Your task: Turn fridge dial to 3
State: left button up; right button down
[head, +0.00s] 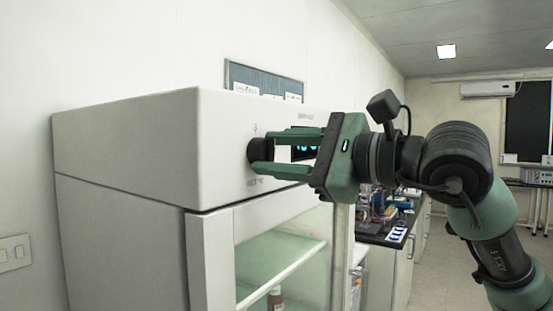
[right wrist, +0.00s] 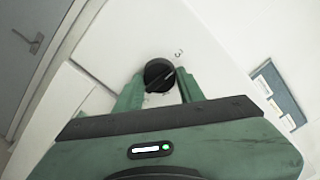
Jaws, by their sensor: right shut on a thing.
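The white fridge (head: 125,150) stands against the wall at the left in the head view, with a glass door below its top panel. A round black dial (head: 256,151) sits on the front of that panel. My right gripper (head: 268,153) is level with the dial, its two green fingers on either side of it, shut on the dial. In the right wrist view the dial (right wrist: 159,74) lies between the fingertips (right wrist: 158,82). My left gripper is not in view.
A small lit display (head: 304,149) shows partly behind my right gripper. Below, a shelf (head: 278,255) with a bottle (head: 275,298) is visible through the door. A dark bench (head: 390,231) with lab items stands behind my right arm. Open floor lies at the right.

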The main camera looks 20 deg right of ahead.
jog(key=shift+n, duration=0.6)
jog(key=c, duration=0.9)
grip_release()
jog(key=b+v, duration=0.3)
jog(key=v, duration=0.4)
jog(key=shift+s+d, duration=0.25)
jog(key=shift+s, duration=0.1)
